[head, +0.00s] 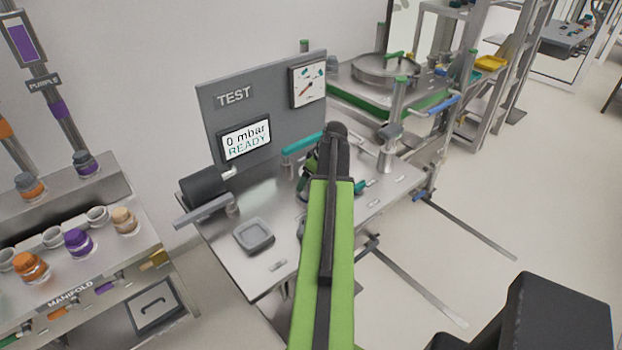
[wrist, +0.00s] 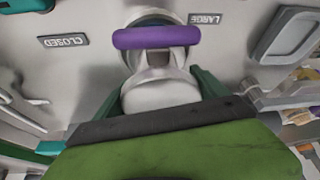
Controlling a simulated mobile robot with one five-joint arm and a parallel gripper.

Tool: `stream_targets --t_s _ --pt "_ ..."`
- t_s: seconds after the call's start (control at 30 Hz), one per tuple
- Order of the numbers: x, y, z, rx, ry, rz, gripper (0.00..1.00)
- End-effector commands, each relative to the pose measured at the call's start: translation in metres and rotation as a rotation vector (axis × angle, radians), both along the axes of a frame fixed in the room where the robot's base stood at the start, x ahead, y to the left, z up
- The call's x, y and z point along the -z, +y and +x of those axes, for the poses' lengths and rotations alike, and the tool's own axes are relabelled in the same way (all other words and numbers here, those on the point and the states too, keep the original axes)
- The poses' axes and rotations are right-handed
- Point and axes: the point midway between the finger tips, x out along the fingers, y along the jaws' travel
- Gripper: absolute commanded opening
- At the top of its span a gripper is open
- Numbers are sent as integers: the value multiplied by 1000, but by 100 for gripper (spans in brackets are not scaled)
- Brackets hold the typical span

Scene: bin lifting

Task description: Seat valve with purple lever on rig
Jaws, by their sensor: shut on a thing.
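The valve (wrist: 160,92) has a pale grey body and a purple lever (wrist: 155,37) lying across it in the wrist view. My gripper (wrist: 162,84) has its dark green fingers on both sides of the body and is shut on it. The rig's metal top (wrist: 75,75) lies beneath, with a "LARGE" label (wrist: 205,19) beside the lever and a "CLOSED" label (wrist: 63,40) to the left. A round rim shows behind the lever; I cannot tell whether the valve sits in it. In the head view my green arm hides the valve and the fingers over the test bench (head: 285,262).
A test panel (head: 232,120) reads "0 mbar READY". A teal bar (head: 301,144) is near the panel.

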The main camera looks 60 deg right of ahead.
Motion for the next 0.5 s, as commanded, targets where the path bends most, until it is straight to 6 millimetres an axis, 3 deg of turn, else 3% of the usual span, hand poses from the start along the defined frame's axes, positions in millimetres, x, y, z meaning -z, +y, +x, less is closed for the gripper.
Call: stream_targets --t_s 0.5 --pt "11 0 0 1 -1 0 11"
